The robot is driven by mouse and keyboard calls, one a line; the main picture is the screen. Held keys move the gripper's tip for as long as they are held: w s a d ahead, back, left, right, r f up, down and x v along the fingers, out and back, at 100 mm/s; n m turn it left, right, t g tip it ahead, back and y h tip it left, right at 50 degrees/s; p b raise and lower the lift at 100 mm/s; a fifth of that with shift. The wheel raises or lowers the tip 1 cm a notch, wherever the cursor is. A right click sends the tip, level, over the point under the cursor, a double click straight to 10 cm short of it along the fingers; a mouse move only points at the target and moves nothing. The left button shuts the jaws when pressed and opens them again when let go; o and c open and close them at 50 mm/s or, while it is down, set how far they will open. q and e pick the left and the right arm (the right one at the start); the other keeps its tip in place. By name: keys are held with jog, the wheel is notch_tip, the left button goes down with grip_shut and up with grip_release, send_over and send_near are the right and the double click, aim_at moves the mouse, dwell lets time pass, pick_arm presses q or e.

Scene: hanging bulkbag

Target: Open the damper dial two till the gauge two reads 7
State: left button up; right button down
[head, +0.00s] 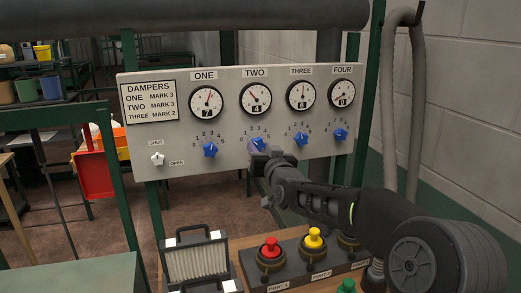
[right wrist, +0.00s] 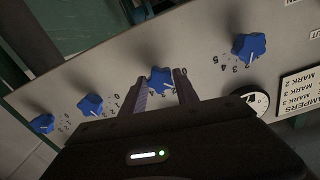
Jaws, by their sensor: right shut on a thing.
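The damper panel (head: 225,115) carries four gauges. Gauge two (head: 255,97) shows 4 in its window. Damper dial two is a blue star-shaped knob, partly hidden by my gripper in the head view (head: 257,145); it also shows in the right wrist view (right wrist: 160,80). My right gripper (head: 265,158) is at dial two. In the right wrist view its two fingers (right wrist: 160,88) stand on either side of the knob, shut on it. My left gripper is not in view.
Blue dial one (head: 210,150) is to the left, dials three (head: 301,139) and four (head: 340,134) to the right. Gauge one (head: 206,102) shows 7. A white shut/open switch (head: 157,159) is at lower left. Red (head: 270,247) and yellow (head: 314,238) buttons stand below, near a ribbed box (head: 196,262).

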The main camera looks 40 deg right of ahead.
jog(key=shift+f+m+b, duration=0.2)
jog(key=shift+m+b, duration=0.3)
jog(key=shift+b, duration=0.6)
jog(key=m+b, duration=0.2)
jog(key=b, duration=0.2)
jog(key=shift+r+m+b, duration=0.2)
jog(key=shift+m+b, duration=0.8)
jog(key=shift+m, duration=0.4)
jog(key=c, duration=0.9)
grip_release()
jog(key=shift+b+v, duration=0.5)
jog(key=shift+v, duration=3.4)
